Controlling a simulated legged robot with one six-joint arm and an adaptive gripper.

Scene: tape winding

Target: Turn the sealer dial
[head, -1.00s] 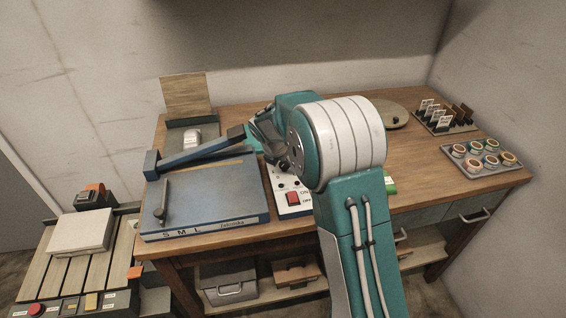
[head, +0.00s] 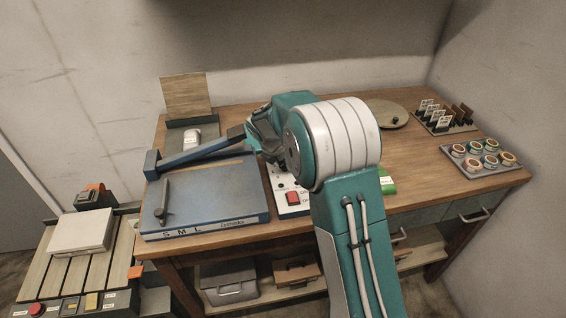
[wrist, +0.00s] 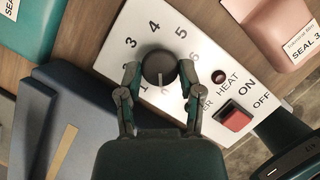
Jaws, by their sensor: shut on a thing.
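The sealer dial (wrist: 159,66) is a dark round knob on a white panel (wrist: 116,62) with numbers around it, seen in the wrist view. My gripper (wrist: 160,80) has its two fingers on either side of the dial and is shut on it. The dial's white pointer mark shows on its lower part, between the fingers. In the head view, my arm hides the dial, and the panel's lower part (head: 291,211) shows beside the blue sealer (head: 215,195).
A red ON/OFF switch (wrist: 236,117) and a small dark red light (wrist: 219,76) sit close to the right finger. A pink block labelled SEAL (wrist: 285,25) lies at the upper right. A tray of tape rolls (head: 482,158) stands at the table's right.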

